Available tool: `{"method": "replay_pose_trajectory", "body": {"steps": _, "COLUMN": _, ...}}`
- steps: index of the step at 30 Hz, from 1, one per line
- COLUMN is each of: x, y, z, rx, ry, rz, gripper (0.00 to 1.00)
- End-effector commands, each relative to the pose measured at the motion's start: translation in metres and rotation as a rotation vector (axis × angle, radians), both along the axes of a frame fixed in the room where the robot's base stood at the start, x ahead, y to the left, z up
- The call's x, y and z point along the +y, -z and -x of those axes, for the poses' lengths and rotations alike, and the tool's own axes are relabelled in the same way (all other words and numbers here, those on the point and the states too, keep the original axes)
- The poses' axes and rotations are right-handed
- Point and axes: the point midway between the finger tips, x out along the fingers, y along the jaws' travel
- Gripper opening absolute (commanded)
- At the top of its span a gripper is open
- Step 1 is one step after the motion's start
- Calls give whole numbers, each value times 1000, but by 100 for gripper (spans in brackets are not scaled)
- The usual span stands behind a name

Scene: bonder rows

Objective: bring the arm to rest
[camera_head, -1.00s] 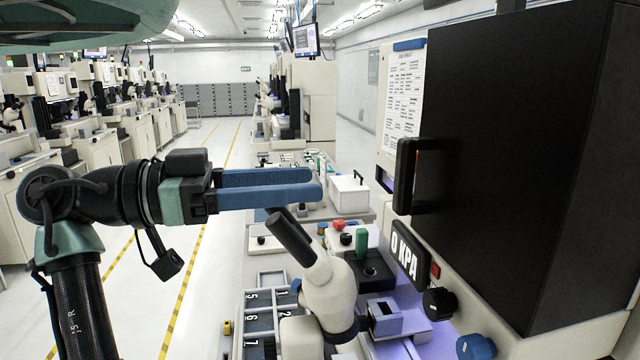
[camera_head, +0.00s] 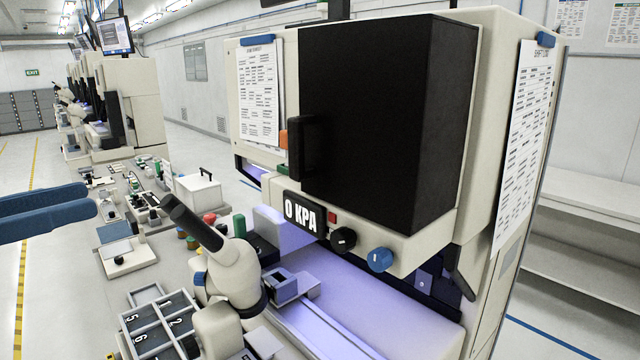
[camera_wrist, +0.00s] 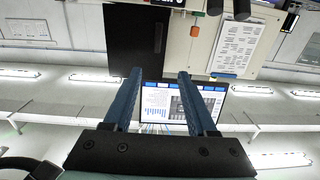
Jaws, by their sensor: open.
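My gripper (camera_head: 92,204) shows at the left edge of the head view as two long blue fingers, held in the air and pointing right. It is above floor level, left of the machine's microscope, and touches nothing that I can see. In the wrist view my gripper (camera_wrist: 158,72) has its two blue fingers spread apart, with nothing between them but a distant screen (camera_wrist: 180,103). The rest of my arm is outside the head view.
A bonder with a black door (camera_head: 385,120) and a "0 KPA" display (camera_head: 304,216) fills the middle. Its microscope (camera_head: 230,265) rises near a numbered tray (camera_head: 150,318). A white box (camera_head: 198,190) stands behind. Shelves (camera_head: 590,225) are at the right. Open floor lies at the left.

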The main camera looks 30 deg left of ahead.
Motion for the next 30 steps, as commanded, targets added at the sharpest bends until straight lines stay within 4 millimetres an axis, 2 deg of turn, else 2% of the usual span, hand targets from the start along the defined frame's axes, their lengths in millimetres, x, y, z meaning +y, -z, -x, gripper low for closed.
{"method": "replay_pose_trajectory", "body": {"steps": 1, "x": -12, "y": 3, "z": -25, "rx": 12, "ry": -8, "rz": 7, "gripper": 57}}
{"method": "replay_pose_trajectory", "body": {"steps": 5, "x": -30, "y": 5, "z": -70, "rx": 22, "ry": -74, "rz": 23, "gripper": 57}}
{"method": "replay_pose_trajectory", "body": {"steps": 11, "x": -77, "y": 1, "z": -137, "rx": -10, "ry": -181, "rz": 30, "gripper": 57}}
{"method": "replay_pose_trajectory", "body": {"steps": 14, "x": -117, "y": -10, "z": -167, "rx": -70, "ry": -241, "rz": 27, "gripper": 57}}
{"method": "replay_pose_trajectory", "body": {"steps": 15, "x": -136, "y": -17, "z": -176, "rx": -107, "ry": -264, "rz": 25, "gripper": 57}}
{"method": "replay_pose_trajectory", "body": {"steps": 17, "x": -167, "y": -29, "z": -185, "rx": -172, "ry": -294, "rz": 25, "gripper": 57}}
{"method": "replay_pose_trajectory", "body": {"steps": 20, "x": -221, "y": -55, "z": -183, "rx": -310, "ry": -330, "rz": 34, "gripper": 57}}
{"method": "replay_pose_trajectory", "body": {"steps": 21, "x": -243, "y": -66, "z": -177, "rx": -371, "ry": -338, "rz": 41, "gripper": 57}}
{"method": "replay_pose_trajectory", "body": {"steps": 24, "x": -291, "y": -93, "z": -152, "rx": -524, "ry": -346, "rz": 67, "gripper": 57}}
{"method": "replay_pose_trajectory", "body": {"steps": 27, "x": -326, "y": -115, "z": -120, "rx": -656, "ry": -344, "rz": 98, "gripper": 57}}
{"method": "replay_pose_trajectory", "body": {"steps": 30, "x": -347, "y": -129, "z": -93, "rx": -748, "ry": -339, "rz": 124, "gripper": 57}}
